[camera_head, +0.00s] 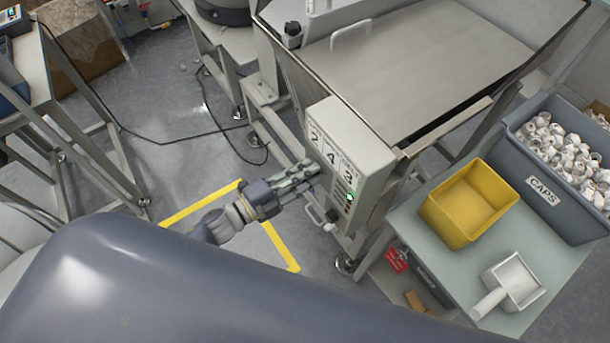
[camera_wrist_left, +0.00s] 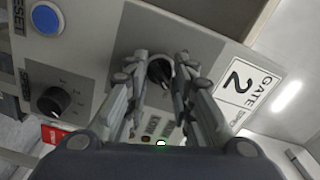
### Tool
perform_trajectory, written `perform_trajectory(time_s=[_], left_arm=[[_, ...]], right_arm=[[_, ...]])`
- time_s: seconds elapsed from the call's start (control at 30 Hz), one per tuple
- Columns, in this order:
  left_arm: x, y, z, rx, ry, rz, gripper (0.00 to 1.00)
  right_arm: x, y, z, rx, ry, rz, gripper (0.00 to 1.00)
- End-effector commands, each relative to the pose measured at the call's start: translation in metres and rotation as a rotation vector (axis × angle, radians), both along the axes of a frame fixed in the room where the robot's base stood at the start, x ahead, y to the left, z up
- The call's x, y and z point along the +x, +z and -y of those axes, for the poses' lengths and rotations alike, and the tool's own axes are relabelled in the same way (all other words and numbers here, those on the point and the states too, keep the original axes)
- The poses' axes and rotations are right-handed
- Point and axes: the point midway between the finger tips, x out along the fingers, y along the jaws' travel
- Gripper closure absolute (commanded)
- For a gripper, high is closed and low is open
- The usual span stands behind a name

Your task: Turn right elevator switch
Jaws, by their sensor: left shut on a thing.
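The grey control box (camera_head: 352,142) is fixed to the side of the metal hopper, with large labels 2, 4 and 3. My left gripper (camera_head: 312,174) reaches its front face from the left. In the left wrist view my gripper (camera_wrist_left: 161,66) has a finger on each side of a dark rotary switch knob (camera_wrist_left: 160,73) and is shut on it. The fingers partly hide the knob. I cannot read which elevator it serves. A green light (camera_head: 349,197) glows low on the box; it also shows in the left wrist view (camera_wrist_left: 161,143). My right gripper is not in view.
In the left wrist view, another black knob (camera_wrist_left: 53,100) and a blue reset button (camera_wrist_left: 46,18) are on the panel. A yellow bin (camera_head: 468,203) and a scoop (camera_head: 512,283) stand on the side table, beside a grey caps crate (camera_head: 512,140). A cable (camera_head: 190,137) lies on the floor.

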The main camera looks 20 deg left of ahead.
Motion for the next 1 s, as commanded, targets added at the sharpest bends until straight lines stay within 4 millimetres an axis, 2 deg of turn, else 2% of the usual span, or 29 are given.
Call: perform_trajectory(time_s=[0.3, 0.77, 0.8, 0.87, 0.9, 1.0], left_arm=[[-0.0004, -0.0011, 0.0000, 0.077, 0.000, 0.057, 1.00], [-0.0003, -0.0009, -0.0001, 0.088, 0.000, 0.066, 1.00], [-0.0003, -0.0009, -0.0001, 0.088, 0.000, 0.066, 0.75], [-0.0003, -0.0009, -0.0001, 0.088, 0.000, 0.066, 0.61], [-0.0003, -0.0008, -0.0002, 0.088, 0.000, 0.066, 0.55], [-0.0002, -0.0007, 0.0000, 0.087, -0.001, 0.066, 0.55]], right_arm=[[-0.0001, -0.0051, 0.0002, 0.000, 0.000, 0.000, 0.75], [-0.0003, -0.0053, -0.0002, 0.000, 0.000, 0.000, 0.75], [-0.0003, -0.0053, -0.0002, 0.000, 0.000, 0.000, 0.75], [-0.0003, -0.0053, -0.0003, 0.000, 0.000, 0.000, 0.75], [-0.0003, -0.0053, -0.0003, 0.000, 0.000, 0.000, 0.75], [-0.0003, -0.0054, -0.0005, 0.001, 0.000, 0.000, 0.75]])
